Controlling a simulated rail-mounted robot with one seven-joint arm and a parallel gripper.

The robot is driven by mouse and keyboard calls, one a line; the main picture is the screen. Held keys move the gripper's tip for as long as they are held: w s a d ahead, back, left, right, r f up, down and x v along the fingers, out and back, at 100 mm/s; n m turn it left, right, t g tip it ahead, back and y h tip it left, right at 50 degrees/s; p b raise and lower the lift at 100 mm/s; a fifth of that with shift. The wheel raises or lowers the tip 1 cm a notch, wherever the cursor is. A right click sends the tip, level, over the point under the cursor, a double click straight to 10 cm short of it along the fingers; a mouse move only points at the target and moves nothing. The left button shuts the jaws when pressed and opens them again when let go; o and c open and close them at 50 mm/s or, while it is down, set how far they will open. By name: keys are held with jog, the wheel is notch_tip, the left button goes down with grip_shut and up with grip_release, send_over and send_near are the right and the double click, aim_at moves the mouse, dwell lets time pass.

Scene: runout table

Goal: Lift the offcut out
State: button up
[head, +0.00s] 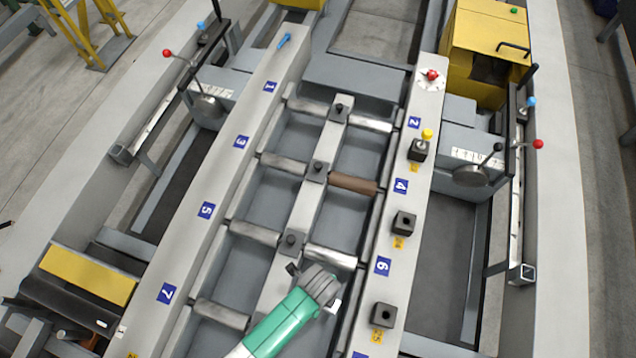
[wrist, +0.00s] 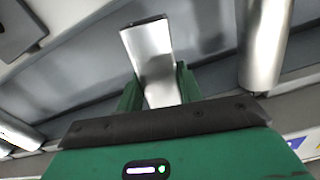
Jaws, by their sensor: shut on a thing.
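My gripper (wrist: 157,78) is shut on the offcut (wrist: 148,45), a bright silver metal strip between its two green fingers in the wrist view. The strip sticks out past the fingertips, with a dark far edge. In the head view my gripper (head: 318,288) is low in the middle, over the roller bed near label 6. Its fingers are mostly hidden there by its own body. A small bright piece shows at its right side, but I cannot tell if it is the offcut. The wrist view shows grey bed surface behind the strip; any gap is unclear.
Steel rollers (head: 331,256) and a brown roller (head: 353,184) cross the bed on both sides of a centre beam (head: 304,211) with dark knobs. Side rails carry blue number labels. Black blocks (head: 404,224) stand on the right rail. A roller (wrist: 265,45) lies right of the strip.

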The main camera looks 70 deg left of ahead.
jog(key=shift+r+p, duration=3.95)
jog(key=shift+r, duration=0.2)
jog(key=shift+f, duration=0.15)
